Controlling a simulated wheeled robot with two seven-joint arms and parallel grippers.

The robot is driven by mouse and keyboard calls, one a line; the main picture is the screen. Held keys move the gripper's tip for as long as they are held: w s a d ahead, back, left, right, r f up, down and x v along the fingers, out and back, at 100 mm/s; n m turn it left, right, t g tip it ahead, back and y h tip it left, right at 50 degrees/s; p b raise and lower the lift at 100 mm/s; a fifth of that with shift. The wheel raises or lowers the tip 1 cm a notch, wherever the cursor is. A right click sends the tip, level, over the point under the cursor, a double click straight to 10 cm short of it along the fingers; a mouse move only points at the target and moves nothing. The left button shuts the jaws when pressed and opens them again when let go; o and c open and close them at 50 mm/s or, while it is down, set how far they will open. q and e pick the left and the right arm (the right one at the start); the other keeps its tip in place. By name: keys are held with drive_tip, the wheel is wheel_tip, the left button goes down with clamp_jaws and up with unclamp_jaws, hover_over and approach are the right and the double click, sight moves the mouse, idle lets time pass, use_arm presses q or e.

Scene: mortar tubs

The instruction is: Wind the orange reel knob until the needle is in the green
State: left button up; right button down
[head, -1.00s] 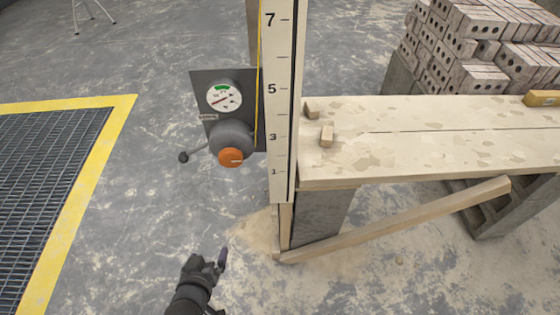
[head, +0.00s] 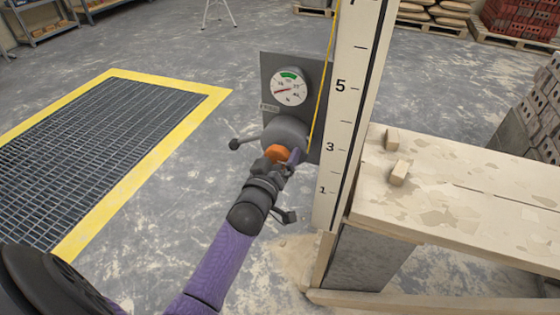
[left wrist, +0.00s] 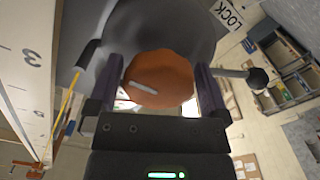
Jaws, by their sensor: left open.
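The orange reel knob (head: 278,153) sits on the front of the grey reel (head: 287,131), below a round white gauge (head: 289,87) on a dark plate. The gauge's red needle points to the left, below the green band at the top of the dial. My left gripper (head: 284,159) is at the knob. In the left wrist view the orange knob (left wrist: 158,78), with a pale mark on it, lies between the two open fingers (left wrist: 157,92); I cannot tell whether they touch it. My right gripper is not in view.
A tall numbered white staff (head: 349,110) stands right of the plate, with a yellow line beside it. A plank bench (head: 450,200) with small wooden blocks is at right. A yellow-edged floor grate (head: 90,150) lies at left.

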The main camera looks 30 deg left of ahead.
use_arm(q)
drive_tip(key=shift+c, duration=0.7)
drive_tip(key=c, duration=0.8)
drive_tip(key=shift+c, duration=0.2)
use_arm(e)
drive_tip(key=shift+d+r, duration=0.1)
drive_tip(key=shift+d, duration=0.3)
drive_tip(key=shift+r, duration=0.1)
